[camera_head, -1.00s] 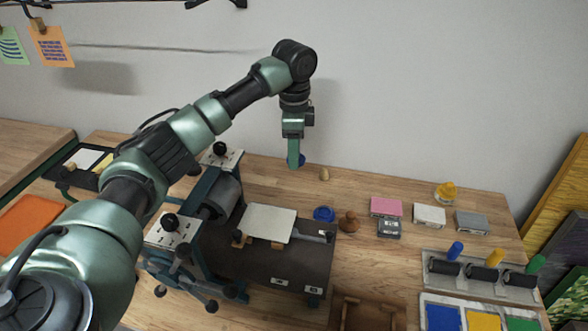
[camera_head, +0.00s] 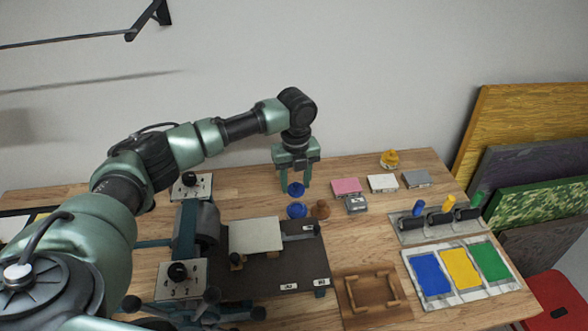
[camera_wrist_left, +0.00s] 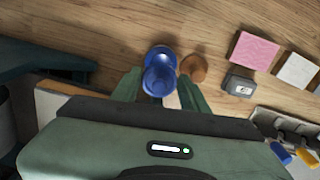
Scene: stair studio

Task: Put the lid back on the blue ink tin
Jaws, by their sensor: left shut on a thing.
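My left gripper (camera_head: 295,186) is shut on the small blue lid (camera_head: 296,189), holding it in the air by its sides. The open blue ink tin (camera_head: 297,211) stands on the wooden table just below the lid in the head view, with a gap between them. In the left wrist view the held lid (camera_wrist_left: 159,80) sits between the two fingers (camera_wrist_left: 159,92) and partly overlaps the tin (camera_wrist_left: 160,53). The lid hides part of the tin there. My right gripper is not in view.
A brown wooden knob (camera_head: 320,209) stands close beside the tin on its right. The press bed (camera_head: 300,260) is in front. Ink trays (camera_head: 508,277) and rollers are at right.

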